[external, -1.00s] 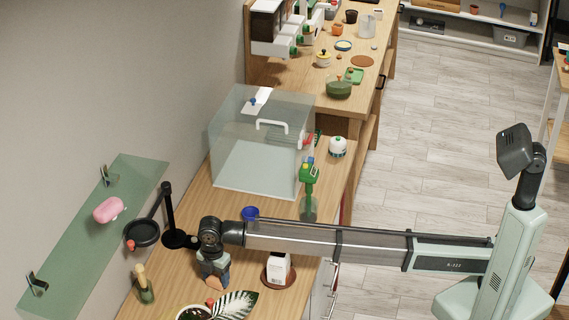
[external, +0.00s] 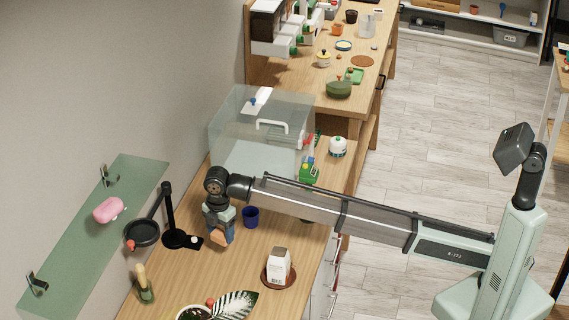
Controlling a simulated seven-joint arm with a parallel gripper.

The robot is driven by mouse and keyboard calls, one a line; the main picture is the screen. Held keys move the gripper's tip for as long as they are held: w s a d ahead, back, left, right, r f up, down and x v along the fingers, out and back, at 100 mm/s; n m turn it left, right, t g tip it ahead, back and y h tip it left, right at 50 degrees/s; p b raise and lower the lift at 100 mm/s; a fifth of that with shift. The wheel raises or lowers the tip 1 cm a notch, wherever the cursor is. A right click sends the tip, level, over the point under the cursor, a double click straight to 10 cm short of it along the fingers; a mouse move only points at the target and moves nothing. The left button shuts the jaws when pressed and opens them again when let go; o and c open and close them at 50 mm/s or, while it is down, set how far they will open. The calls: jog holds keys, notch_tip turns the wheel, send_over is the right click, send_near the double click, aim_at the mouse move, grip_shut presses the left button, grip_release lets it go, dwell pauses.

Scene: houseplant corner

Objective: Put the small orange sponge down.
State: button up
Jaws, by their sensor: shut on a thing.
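My gripper (external: 219,231) points down over the wooden counter (external: 225,282), to the right of the black stand. It is shut on the small orange sponge (external: 220,240), which shows as an orange-brown patch between and below the fingertips. The fingers hide part of the sponge. I cannot tell whether the sponge touches the counter or hangs just above it.
A dark blue cup (external: 251,217) stands close to the right of my gripper. The black stand (external: 174,238) is to its left, and a clear box (external: 245,155) is behind. A white carton (external: 278,266) stands on a brown-red coaster.

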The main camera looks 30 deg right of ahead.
jog(key=s+d+n, duration=0.1)
jog(key=d, duration=1.8)
jog(key=shift+s+d+f+n, duration=0.1)
jog(key=shift+f+n, duration=0.35)
jog(key=shift+f, duration=1.35)
jog(key=shift+s+f+n, duration=0.15)
jog(key=shift+f+n, duration=0.25)
jog(key=shift+f, duration=1.35)
jog(key=shift+s+d+f+n, duration=0.1)
jog(key=shift+f+n, duration=0.35)
jog(key=shift+f, duration=1.35)
jog(key=shift+f, duration=0.1)
jog(key=o, duration=1)
